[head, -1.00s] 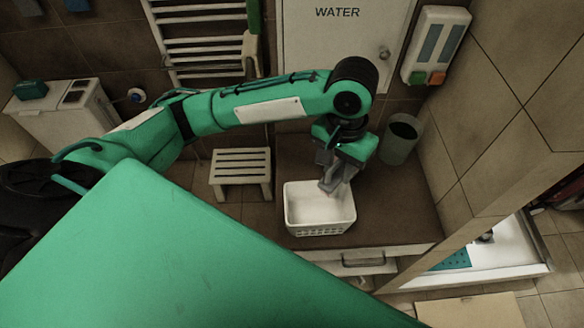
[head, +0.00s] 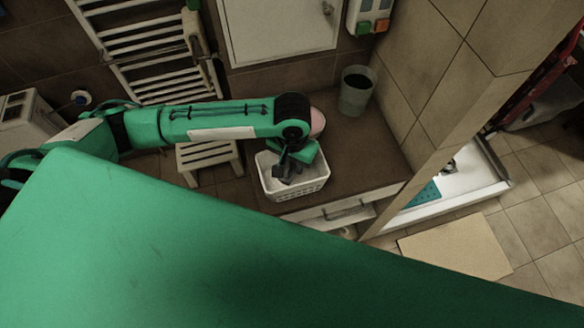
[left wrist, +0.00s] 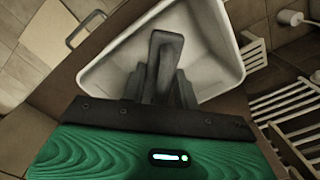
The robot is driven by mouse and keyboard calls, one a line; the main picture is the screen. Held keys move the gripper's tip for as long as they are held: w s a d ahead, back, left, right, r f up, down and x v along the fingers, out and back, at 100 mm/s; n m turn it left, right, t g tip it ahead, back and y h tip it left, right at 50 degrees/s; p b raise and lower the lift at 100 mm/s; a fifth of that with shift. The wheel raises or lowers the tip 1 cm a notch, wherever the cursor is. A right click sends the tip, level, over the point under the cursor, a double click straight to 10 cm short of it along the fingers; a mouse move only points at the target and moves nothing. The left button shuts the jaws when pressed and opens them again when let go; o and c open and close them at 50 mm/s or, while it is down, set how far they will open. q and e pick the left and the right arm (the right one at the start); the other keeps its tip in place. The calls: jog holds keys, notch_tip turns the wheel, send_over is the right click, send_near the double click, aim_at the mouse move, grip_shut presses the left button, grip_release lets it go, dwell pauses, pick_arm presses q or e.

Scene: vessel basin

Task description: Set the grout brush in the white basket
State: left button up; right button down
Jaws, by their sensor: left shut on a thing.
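The white basket (head: 312,189) stands on the brown counter in the head view. In the left wrist view its pale inside and rim (left wrist: 222,62) lie beneath my fingers. My left gripper (head: 286,174) is over the basket and points down, its tips within the basket's outline. In the left wrist view a dark grey piece, apparently the grout brush (left wrist: 165,48), sticks out between the fingers of my left gripper (left wrist: 161,88). Its bristles cannot be made out, nor whether it touches the basket floor. My right gripper is not in view.
The brown counter (head: 365,165) has free room right of the basket. A grey-green cup (head: 356,92) stands behind, by the tiled wall. A rounded pinkish thing (head: 318,122) shows partly behind my wrist. A white slatted stool (head: 205,157) is left of the counter.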

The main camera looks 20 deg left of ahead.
aim_at(292, 171)
pick_arm(q)
jog(key=shift+f, duration=0.4)
notch_tip(292, 171, down, 3)
jog(key=shift+f+p, duration=0.15)
jog(key=shift+p, duration=0.2)
jog(key=shift+f, duration=0.2)
jog(key=o, duration=0.9)
jog(key=shift+o, duration=0.2)
